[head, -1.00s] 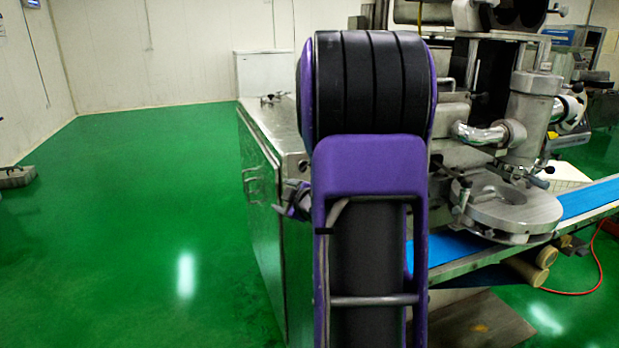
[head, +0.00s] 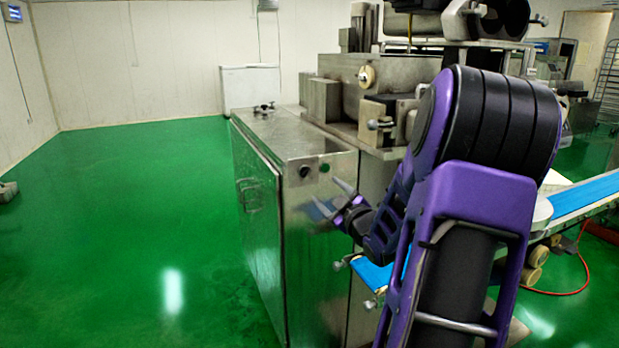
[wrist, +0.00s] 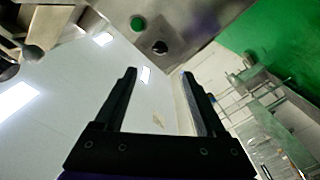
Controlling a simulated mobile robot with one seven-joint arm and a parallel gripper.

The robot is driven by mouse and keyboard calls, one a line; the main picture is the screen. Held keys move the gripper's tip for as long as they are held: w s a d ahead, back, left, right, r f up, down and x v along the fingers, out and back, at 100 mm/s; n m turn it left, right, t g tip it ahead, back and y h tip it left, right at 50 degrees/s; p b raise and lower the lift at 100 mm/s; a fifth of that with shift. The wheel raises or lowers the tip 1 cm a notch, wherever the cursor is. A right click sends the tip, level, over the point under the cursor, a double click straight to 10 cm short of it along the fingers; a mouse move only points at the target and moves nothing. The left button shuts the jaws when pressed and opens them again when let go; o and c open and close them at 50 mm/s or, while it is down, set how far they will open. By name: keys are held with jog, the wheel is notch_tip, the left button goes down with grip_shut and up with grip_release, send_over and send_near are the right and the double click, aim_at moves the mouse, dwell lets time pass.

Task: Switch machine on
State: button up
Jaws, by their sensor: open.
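The encrusting machine's steel cabinet (head: 312,235) stands in the middle of the head view. Its end face carries a dark round knob (head: 304,171) and a green button (head: 324,168) close to its right. The wrist view shows the black knob (wrist: 160,47) and the green button (wrist: 137,24) on the steel panel, just past my fingertips. My gripper (head: 333,197) is open and empty, a little below and to the right of the knob. In the wrist view its fingers (wrist: 158,76) are spread below the knob. No contact with the panel is visible.
A blue conveyor belt (head: 585,195) runs out to the right beyond my arm. The machine's upper housing (head: 340,85) rises behind the cabinet. A red hose (head: 565,293) lies on the floor at right. The green floor (head: 130,230) on the left is open.

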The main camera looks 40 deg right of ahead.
aim_at(307, 174)
jog(key=x, duration=1.2)
jog(key=shift+w+f, duration=0.1)
jog(key=shift+w, duration=0.05)
jog(key=shift+d, duration=0.1)
grip_shut()
